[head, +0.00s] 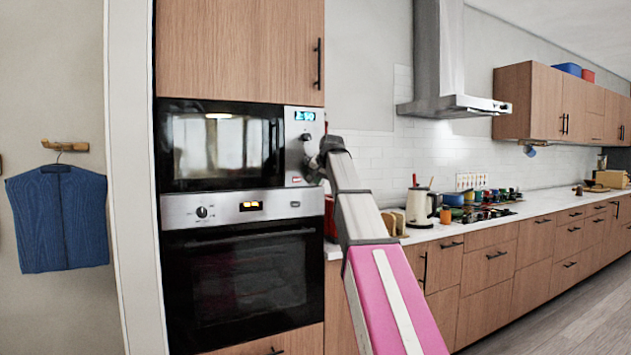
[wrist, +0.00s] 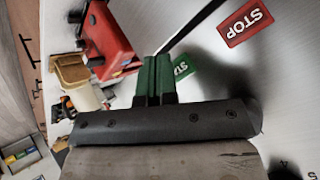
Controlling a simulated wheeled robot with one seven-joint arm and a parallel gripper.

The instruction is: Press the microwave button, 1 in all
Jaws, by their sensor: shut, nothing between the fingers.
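The microwave (head: 222,146) is built into the tall cabinet, with its control panel (head: 304,130) on the right side and a lit blue display. In the wrist view, a green button label (wrist: 187,67), partly hidden, reads "STA", and a red STOP button (wrist: 245,21) lies to its upper right. My gripper (head: 312,168) is at the lower part of the panel. In the wrist view its green fingers (wrist: 154,76) are shut and empty, with the tips right beside the green button. I cannot tell whether they touch it.
An oven (head: 240,265) sits directly below the microwave. A counter (head: 480,228) runs right, holding a white kettle (head: 419,207) and a stove with pots. A red appliance (wrist: 108,42) stands on the counter close to the gripper in the wrist view. The floor at lower right is clear.

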